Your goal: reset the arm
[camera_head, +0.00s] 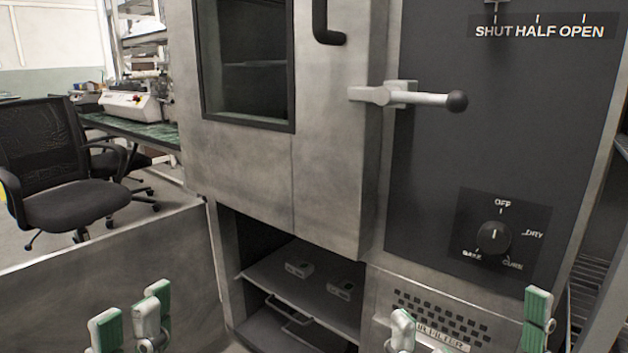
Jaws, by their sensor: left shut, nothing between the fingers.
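My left gripper (134,322) is at the bottom left with green-padded, pale fingers pointing up. It is shut and empty, in front of a grey metal panel and apart from the cabinet. My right gripper (478,335) is at the bottom right, in front of the cabinet's lower vent.
A grey metal oven cabinet (240,165) with a closed windowed door, a lever handle (415,96) and a dial (494,237) fills the middle. Below, an open bay holds a shelf (300,297) with two small grey objects. An office chair (70,180) stands at left.

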